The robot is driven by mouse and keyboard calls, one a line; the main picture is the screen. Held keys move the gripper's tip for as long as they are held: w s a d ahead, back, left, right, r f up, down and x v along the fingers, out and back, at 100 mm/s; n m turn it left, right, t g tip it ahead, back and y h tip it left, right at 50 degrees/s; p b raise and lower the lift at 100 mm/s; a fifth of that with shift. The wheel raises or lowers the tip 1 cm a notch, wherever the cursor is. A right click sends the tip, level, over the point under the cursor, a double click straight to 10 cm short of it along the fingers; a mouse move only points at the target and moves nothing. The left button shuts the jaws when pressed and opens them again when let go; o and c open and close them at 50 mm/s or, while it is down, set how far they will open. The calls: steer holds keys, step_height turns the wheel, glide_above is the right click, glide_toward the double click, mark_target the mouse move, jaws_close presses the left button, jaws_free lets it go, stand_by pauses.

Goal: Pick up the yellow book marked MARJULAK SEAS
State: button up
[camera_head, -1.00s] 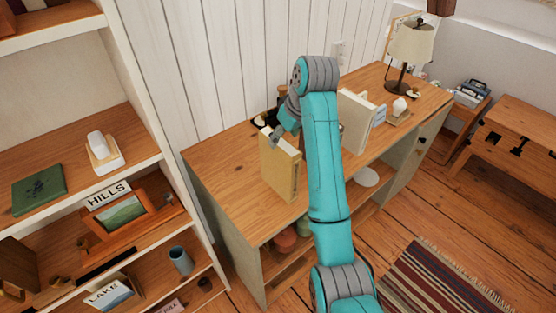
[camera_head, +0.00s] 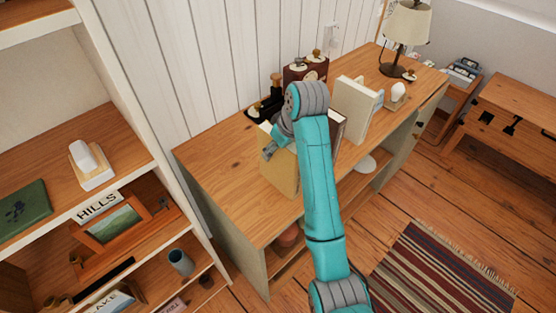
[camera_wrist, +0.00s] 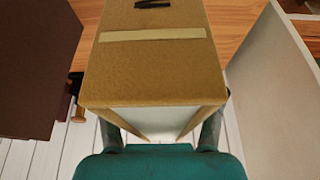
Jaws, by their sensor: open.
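A yellow-tan book (camera_head: 279,174) stands upright on the wooden desk top, partly behind my arm. In the wrist view the yellow book (camera_wrist: 152,75) fills the middle, with a pale strip and a dark mark on its cover; no title is readable. My gripper (camera_head: 270,149) is at the book's upper end in the head view. In the wrist view my gripper (camera_wrist: 160,136) is open, with one finger on each side of the book's near end. I cannot tell whether the fingers touch it.
A dark-covered book (camera_head: 337,128) and a pale book (camera_head: 355,105) stand to the right. A dark clock-like object (camera_head: 305,72) is behind my arm. A lamp (camera_head: 407,28) stands at the far end. A shelf (camera_head: 135,165) is at left. The desk's near-left top is clear.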

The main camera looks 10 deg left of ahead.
steer(key=shift+f, duration=0.25)
stand_by(0.5)
steer(key=shift+c, duration=0.3)
jaws_close()
